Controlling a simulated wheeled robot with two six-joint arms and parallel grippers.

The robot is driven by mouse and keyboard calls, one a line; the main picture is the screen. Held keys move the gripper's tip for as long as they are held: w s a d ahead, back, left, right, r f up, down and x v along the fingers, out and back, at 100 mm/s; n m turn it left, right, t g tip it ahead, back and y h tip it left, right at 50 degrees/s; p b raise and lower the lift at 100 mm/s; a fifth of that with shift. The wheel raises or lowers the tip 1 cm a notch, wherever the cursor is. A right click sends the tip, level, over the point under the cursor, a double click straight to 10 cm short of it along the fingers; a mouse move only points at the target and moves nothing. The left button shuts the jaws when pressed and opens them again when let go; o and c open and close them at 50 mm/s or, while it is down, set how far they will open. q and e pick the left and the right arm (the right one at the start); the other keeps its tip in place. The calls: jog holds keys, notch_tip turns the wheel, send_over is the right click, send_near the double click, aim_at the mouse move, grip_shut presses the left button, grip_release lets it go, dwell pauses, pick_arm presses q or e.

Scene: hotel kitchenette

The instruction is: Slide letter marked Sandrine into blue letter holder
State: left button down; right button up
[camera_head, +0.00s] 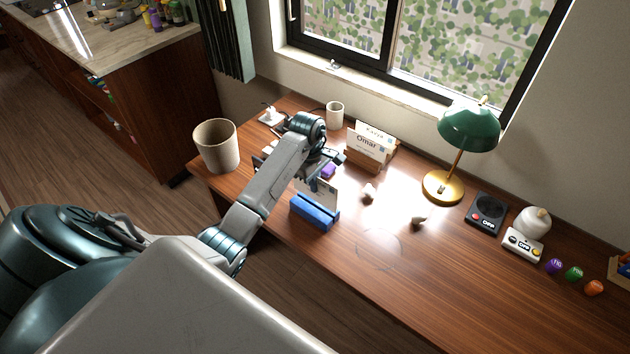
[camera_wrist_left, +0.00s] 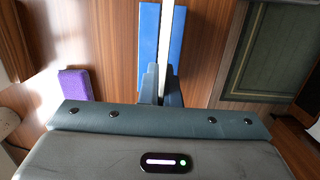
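The blue letter holder (camera_head: 314,214) sits near the front edge of the wooden desk. A white letter (camera_head: 318,191) stands upright at its slot, and I cannot read its name. In the left wrist view the letter (camera_wrist_left: 167,38) shows edge-on, with the blue holder (camera_wrist_left: 149,38) on both sides of it. How deep it sits in the slot is hidden. My left gripper (camera_wrist_left: 161,84) is shut on the letter, above the holder. In the head view the left gripper (camera_head: 318,170) partly covers the letter's top. My right gripper is out of view.
A wooden holder (camera_head: 366,158) with letters marked Omar and Kavya stands behind. A purple block (camera_wrist_left: 75,85) lies near the blue holder. Two small pale objects (camera_head: 369,191) lie to the right. A green lamp (camera_head: 468,130) stands farther right, and a beige bin (camera_head: 216,146) left.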

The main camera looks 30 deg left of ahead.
aim_at(315, 196)
pick_arm(q)
jog(key=shift+f+b, duration=0.8)
jog(key=shift+f, duration=1.05)
jog(key=shift+f+b, duration=1.05)
jog(key=shift+f, duration=0.05)
jog(key=c, duration=1.6)
grip_release()
jog(key=shift+r, duration=0.1)
